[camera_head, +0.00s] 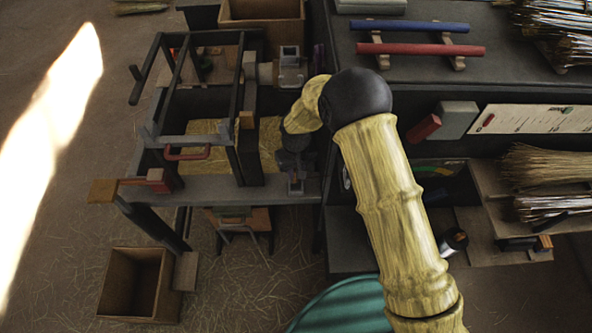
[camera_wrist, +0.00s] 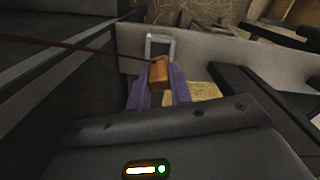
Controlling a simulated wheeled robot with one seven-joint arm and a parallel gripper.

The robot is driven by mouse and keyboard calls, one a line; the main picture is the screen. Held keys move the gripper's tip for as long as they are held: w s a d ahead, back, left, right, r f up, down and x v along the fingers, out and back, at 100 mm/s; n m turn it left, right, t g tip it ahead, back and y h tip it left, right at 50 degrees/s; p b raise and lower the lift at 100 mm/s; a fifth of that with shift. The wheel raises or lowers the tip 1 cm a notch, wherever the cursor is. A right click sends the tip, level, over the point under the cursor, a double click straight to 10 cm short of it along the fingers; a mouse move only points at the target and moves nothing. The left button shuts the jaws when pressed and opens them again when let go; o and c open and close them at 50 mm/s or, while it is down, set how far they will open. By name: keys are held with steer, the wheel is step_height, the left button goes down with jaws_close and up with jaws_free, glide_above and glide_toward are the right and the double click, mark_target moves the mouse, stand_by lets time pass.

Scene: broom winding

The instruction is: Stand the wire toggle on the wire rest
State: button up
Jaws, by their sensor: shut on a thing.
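The wire toggle (camera_wrist: 158,75), a small orange-brown wooden block, is between the purple fingertips of my gripper (camera_wrist: 159,84) in the wrist view. My gripper is shut on it. A thin dark reddish wire (camera_wrist: 85,46) runs from the toggle to the left edge. A grey U-shaped bracket (camera_wrist: 148,50), which looks like the wire rest, stands just beyond the toggle; I cannot tell whether they touch. In the head view my gripper (camera_head: 296,170) is over the right part of the bench's front edge, with a grey bracket (camera_head: 296,188) right below it. The toggle is hidden there.
The winding frame's dark bars (camera_head: 245,110) rise left of my gripper, with a red handle (camera_head: 187,153) at the front left. A dark counter (camera_head: 400,65) with a blue bar and a red bar is at the right. An open wooden box (camera_head: 135,282) stands on the floor.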

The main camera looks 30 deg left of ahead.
steer(key=shift+w+a+f, duration=0.1)
steer(key=shift+w+f, duration=0.1)
steer(key=shift+f, duration=0.4)
steer(key=shift+f+b, duration=0.85)
steer(key=shift+f, duration=0.1)
steer(key=shift+f, duration=0.15)
steer(key=shift+f+b, duration=0.85)
steer(key=shift+f, duration=0.2)
steer(key=o, duration=0.9)
steer(key=shift+c, duration=0.2)
steer(key=shift+r, duration=0.15)
